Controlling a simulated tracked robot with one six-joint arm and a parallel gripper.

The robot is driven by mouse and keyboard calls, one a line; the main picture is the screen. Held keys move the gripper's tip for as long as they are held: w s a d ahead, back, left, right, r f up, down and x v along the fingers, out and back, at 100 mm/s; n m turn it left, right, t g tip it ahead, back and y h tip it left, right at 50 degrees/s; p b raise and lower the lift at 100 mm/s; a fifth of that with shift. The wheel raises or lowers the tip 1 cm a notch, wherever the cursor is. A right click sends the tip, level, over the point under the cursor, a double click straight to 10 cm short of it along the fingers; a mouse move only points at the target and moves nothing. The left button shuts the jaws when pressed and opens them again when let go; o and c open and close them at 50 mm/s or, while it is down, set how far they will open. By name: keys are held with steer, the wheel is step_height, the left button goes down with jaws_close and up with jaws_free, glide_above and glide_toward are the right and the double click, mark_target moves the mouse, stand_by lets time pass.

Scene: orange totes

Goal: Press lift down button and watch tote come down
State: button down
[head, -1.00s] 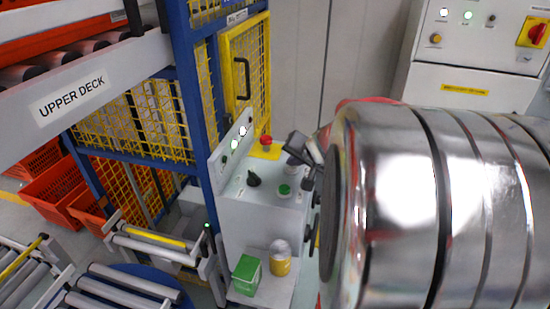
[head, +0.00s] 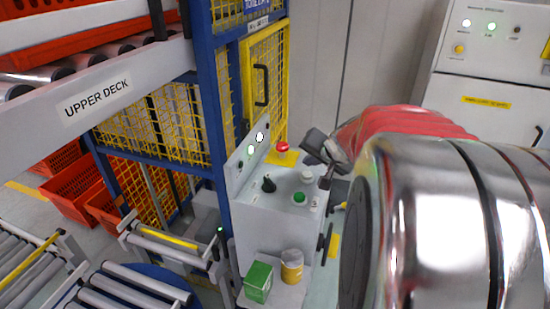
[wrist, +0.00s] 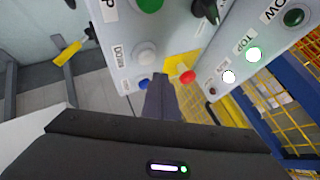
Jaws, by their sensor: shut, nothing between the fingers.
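A grey control console (head: 275,215) stands by the lift cage, with a green button (head: 299,197), a white button (head: 307,173), a black selector knob (head: 268,184) and a red mushroom button (head: 282,147) on yellow. In the wrist view the white button (wrist: 145,53) has a "DOWN" label (wrist: 121,55) beside it. An orange tote (head: 95,42) sits on the upper deck rollers.
The blue-framed cage (head: 222,150) with yellow mesh is left of the console. A green box (head: 258,281) and a yellow can (head: 291,266) stand on its lower shelf. Lower rollers (head: 145,280) and red-orange crates (head: 72,190) are left. A white cabinet (head: 480,120) stands right.

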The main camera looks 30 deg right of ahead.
mark_target(309, 179)
steer(key=shift+r, duration=1.9)
steer(key=shift+s+a, duration=0.1)
steer(key=shift+n+g+y, duration=0.3)
steer(key=shift+g+y, duration=0.2)
steer(key=shift+g, duration=0.2)
steer(key=s+a+f, duration=0.2)
steer(key=f, duration=0.1)
steer(key=shift+s+a+f, duration=0.1)
steer(key=shift+s+a, duration=0.1)
steer(key=shift+s, duration=0.1)
steer(key=s+a+n, duration=0.1)
steer(key=a, duration=0.2)
steer(key=s+a+f+n+g, duration=0.1)
steer(key=a, duration=0.2)
steer(key=s+a+f+y, duration=0.1)
steer(key=s+a, duration=0.1)
steer(key=shift+a+n+g, duration=0.3)
steer(key=shift+a+n, duration=0.1)
steer(key=s+a+r+n, duration=0.1)
steer(key=s+a+n, duration=0.3)
steer(key=a, duration=0.5)
steer(key=s+a+r+n, duration=0.1)
steer(key=s+a+n, duration=0.3)
steer(key=a, duration=0.6)
steer(key=shift+s+a+n+y, duration=0.2)
steer(key=shift+a+n+y, duration=0.1)
steer(key=shift+n, duration=0.2)
